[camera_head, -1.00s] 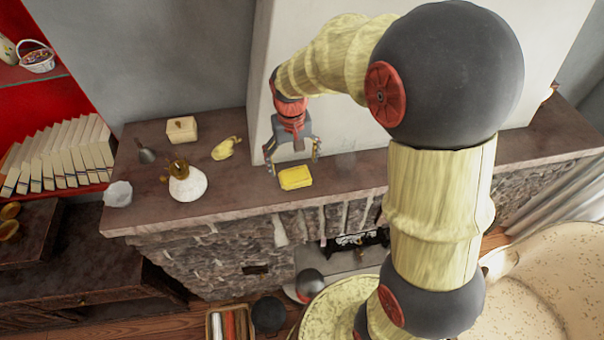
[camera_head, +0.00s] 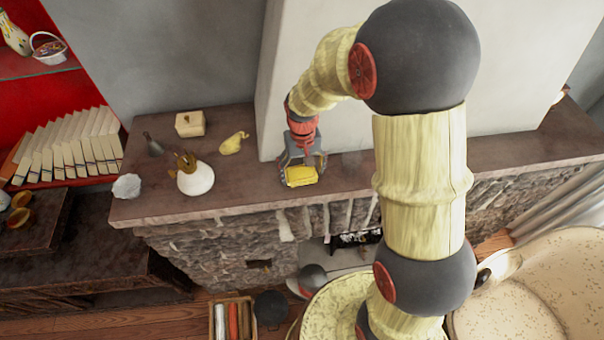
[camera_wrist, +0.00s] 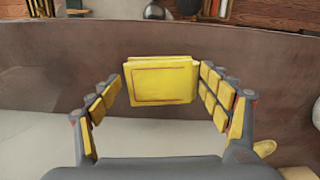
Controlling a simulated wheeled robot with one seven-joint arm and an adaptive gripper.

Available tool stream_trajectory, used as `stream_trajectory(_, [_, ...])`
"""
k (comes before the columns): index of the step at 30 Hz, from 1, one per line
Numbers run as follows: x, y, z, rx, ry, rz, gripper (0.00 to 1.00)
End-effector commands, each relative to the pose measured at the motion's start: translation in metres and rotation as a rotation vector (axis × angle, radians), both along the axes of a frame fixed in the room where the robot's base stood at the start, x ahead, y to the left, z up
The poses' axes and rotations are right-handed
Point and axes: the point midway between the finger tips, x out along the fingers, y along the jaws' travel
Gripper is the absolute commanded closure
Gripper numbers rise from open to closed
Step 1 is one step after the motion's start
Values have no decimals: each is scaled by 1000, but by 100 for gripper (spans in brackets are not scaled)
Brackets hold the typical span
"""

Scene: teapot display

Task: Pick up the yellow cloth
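The yellow cloth (camera_head: 300,176) looks like a folded, flat block with a thin reddish border. It lies near the front edge of the stone mantel (camera_head: 350,170). My gripper (camera_head: 303,168) reaches down over it from behind. In the wrist view the cloth (camera_wrist: 160,82) sits between the two fingertips, with one finger at its left side and one at its right. The fingers of my gripper (camera_wrist: 161,78) are apart and very close to the cloth's sides; whether they touch it is hard to tell.
On the mantel to the left stand a yellow figurine (camera_head: 233,143), a cream box (camera_head: 190,124), a white teapot (camera_head: 195,179), a small dark bell-shaped object (camera_head: 153,145) and a pale faceted piece (camera_head: 127,186). A wall rises close behind my gripper. The mantel right of the cloth is clear.

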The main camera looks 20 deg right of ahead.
Motion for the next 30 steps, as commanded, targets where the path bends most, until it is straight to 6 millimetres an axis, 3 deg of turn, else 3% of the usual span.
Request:
stream_trajectory(17, [0,0,0,0,0,0,57])
stream_trajectory(30, [1,0,10,0,-4,0,58])
